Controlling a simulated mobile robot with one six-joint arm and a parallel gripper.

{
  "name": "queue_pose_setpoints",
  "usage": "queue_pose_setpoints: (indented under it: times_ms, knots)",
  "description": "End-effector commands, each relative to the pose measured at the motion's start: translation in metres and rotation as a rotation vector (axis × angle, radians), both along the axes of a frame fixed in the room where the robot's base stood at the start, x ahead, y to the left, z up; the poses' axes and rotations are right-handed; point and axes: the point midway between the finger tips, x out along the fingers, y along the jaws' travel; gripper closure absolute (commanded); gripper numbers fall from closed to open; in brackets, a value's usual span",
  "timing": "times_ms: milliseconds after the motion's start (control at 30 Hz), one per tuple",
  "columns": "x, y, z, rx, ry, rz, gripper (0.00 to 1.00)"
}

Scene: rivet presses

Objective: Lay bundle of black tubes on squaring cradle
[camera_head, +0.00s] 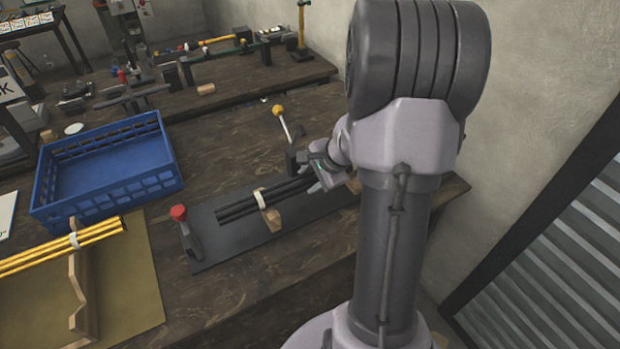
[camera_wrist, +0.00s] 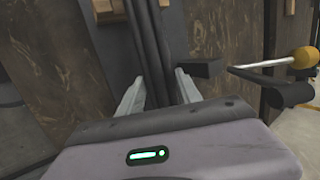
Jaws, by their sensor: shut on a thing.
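The bundle of black tubes (camera_head: 237,209) has a white band around it and lies lengthwise over a dark base plate. A wooden support (camera_head: 273,220) of the squaring cradle shows just under the band; I cannot tell whether the tubes touch it. My gripper (camera_head: 320,182) is shut on the right part of the bundle, and its arm hides the far end. In the wrist view the tubes (camera_wrist: 151,30) run between the two fingers (camera_wrist: 158,88), with wooden support pieces (camera_wrist: 108,10) beside them at the top.
A red-knobbed post (camera_head: 180,213) stands at the plate's left end, and a yellow-knobbed lever (camera_head: 279,112) behind it. A blue crate (camera_head: 165,150) stands to the left. Yellow tubes (camera_head: 40,257) lie on another wooden cradle (camera_head: 78,290) at front left. A wall is at right.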

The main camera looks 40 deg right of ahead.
Motion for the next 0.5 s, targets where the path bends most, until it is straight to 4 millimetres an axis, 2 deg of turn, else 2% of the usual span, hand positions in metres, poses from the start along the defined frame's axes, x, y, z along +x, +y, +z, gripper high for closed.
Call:
queue_pose_setpoints:
  times_ms: [433,467,500]
  knots:
    - [0.0006,-0.0004,-0.0082,-0.001,-0.002,-0.001,1.00]
    - [0.0006,-0.0004,-0.0082,-0.001,-0.002,-0.001,0.57]
    - [0.0006,-0.0004,-0.0075,-0.001,-0.002,-0.001,0.49]
